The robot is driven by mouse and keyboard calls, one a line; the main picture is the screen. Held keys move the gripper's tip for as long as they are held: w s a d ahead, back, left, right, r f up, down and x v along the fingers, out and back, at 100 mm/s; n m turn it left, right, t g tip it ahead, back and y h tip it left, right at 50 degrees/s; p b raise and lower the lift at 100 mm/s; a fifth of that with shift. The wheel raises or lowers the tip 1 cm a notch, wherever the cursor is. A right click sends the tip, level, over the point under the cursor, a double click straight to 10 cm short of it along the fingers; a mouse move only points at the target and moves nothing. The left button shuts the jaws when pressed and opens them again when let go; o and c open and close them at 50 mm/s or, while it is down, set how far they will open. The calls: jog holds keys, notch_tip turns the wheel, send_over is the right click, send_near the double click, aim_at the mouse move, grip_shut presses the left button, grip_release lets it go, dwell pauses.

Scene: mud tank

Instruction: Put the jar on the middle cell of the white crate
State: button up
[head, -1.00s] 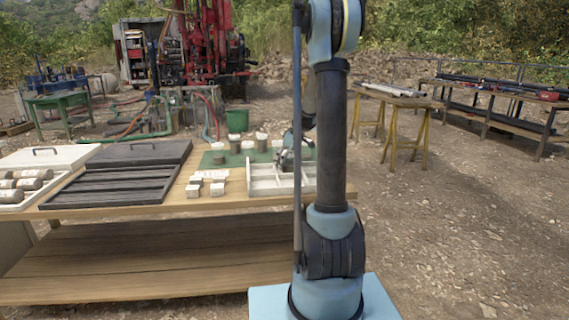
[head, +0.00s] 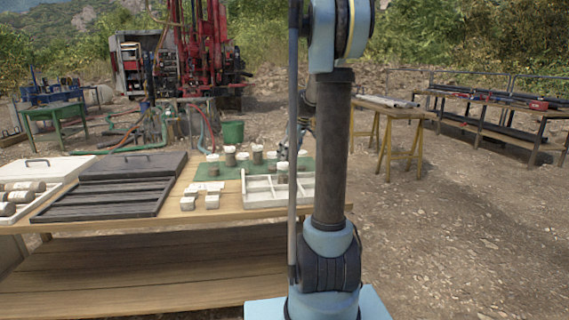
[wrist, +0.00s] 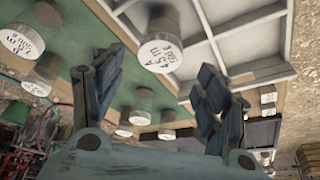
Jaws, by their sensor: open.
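The white crate (head: 262,199) stands on the near right part of the wooden table, divided into cells. A jar (head: 282,171) with a white lid stands upright in it, near the back and around its middle; I cannot tell the exact cell. In the wrist view this jar (wrist: 160,50) shows its lettered lid inside the crate (wrist: 272,70). My gripper (wrist: 161,64) is open, its fingers apart and empty, clear of the jar. In the head view my gripper is mostly hidden behind my arm.
Several other white-lidded jars (head: 230,156) stand on the green mat (head: 243,172) behind the crate. Small white-topped blocks (head: 211,201) lie left of it. A dark slotted tray (head: 105,200) and a white box of cores (head: 40,197) are further left.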

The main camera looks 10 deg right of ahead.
jog(key=s+a+r+m, duration=0.2)
jog(key=s, duration=1)
jog(key=s+f+m+h, duration=0.1)
jog(key=s+f, duration=0.4)
jog(key=s, duration=0.5)
jog(key=s+f+m+h, duration=0.1)
jog(key=s+f+m, duration=0.2)
jog(key=s, duration=0.7)
jog(key=s+f+m+h, duration=0.1)
jog(key=s+f+m, duration=0.1)
jog(key=s+f, duration=0.4)
jog(key=s, duration=0.4)
jog(key=shift+s+f+m+g, duration=0.2)
jog(key=shift+f+m+g, duration=0.15)
jog(key=shift+m+g, duration=0.05)
jog(key=shift+d, duration=0.1)
